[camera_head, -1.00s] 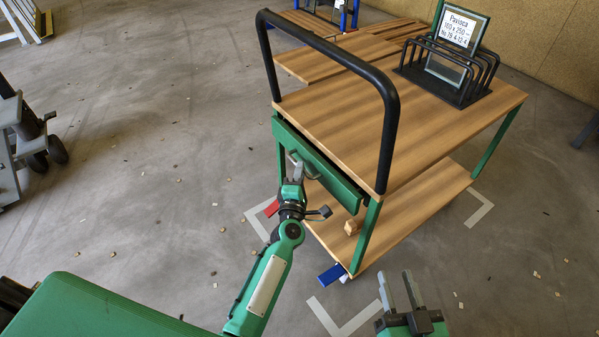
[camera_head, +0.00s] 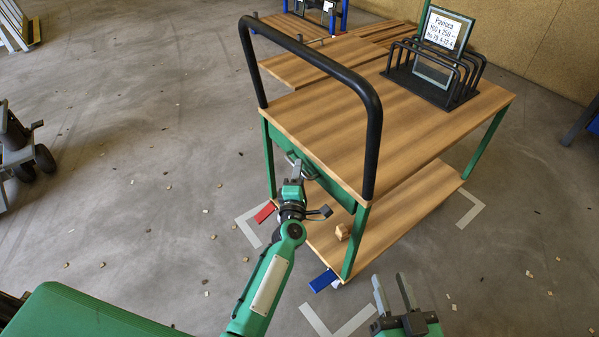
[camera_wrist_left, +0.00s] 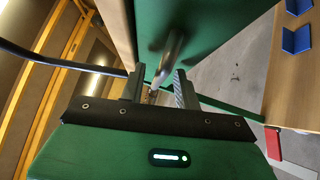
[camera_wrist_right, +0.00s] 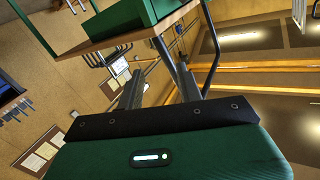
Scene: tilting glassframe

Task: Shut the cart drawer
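The cart (camera_head: 330,105) has a wooden top, green legs and a black push bar. Its green drawer (camera_head: 335,185) is under the top at the near end, its front close to the tabletop edge; any small remaining gap is hard to judge. The drawer handle (camera_head: 309,172) is a metal bow. My left gripper (camera_head: 291,168) is at this handle. In the left wrist view the handle (camera_wrist_left: 172,55) lies between the spread fingertips (camera_wrist_left: 160,78), with no clear grip on it.
A black rack (camera_head: 432,82) with a labelled glass frame (camera_head: 445,32) stands on the cart top. A small wooden block (camera_head: 342,232) lies on the lower shelf. Red (camera_head: 265,212) and blue (camera_head: 323,281) pieces are by the cart's feet. Floor at left is mostly clear.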

